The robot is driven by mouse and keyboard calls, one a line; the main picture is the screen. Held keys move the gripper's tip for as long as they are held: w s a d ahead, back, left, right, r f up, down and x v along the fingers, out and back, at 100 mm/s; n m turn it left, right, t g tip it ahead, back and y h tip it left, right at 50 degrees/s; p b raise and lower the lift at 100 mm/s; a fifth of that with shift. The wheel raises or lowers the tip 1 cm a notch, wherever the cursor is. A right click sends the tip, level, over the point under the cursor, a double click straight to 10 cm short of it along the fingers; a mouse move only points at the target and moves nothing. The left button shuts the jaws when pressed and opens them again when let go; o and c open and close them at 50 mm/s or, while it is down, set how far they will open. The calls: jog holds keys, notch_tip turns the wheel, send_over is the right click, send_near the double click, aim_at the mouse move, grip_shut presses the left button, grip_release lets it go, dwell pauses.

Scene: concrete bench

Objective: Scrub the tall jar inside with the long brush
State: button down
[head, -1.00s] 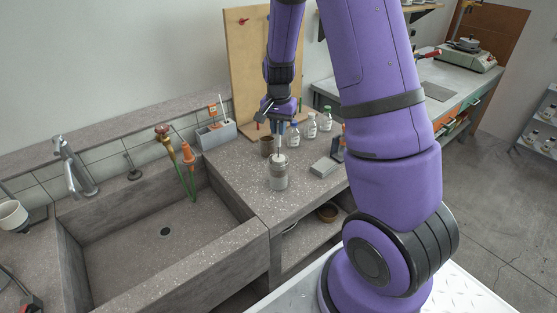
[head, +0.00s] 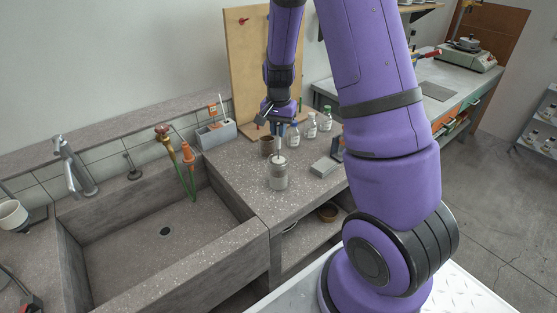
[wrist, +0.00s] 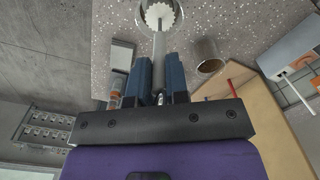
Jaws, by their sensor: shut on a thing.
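The tall jar (head: 278,178), a clear, greyish cylinder, stands upright on the bench to the right of the sink. My gripper (head: 280,130) is above it, pointing down. In the wrist view my gripper (wrist: 160,78) is shut on the long brush (wrist: 158,48) by its grey handle. The brush's white, ridged head (wrist: 160,14) lies within the ring of the jar's rim in that view. In the head view the brush shaft runs down to the jar's mouth. How deep the head sits is hard to tell.
Several capped bottles (head: 311,126) stand behind and to the right. A grey block (head: 323,167) lies to the right. The deep sink (head: 130,255) is to the left, with a holder (head: 214,134) behind it.

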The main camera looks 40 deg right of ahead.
aim_at(278, 147)
jog(key=shift+r, duration=0.5)
jog(key=shift+f, duration=2.25)
jog(key=shift+r, duration=6.75)
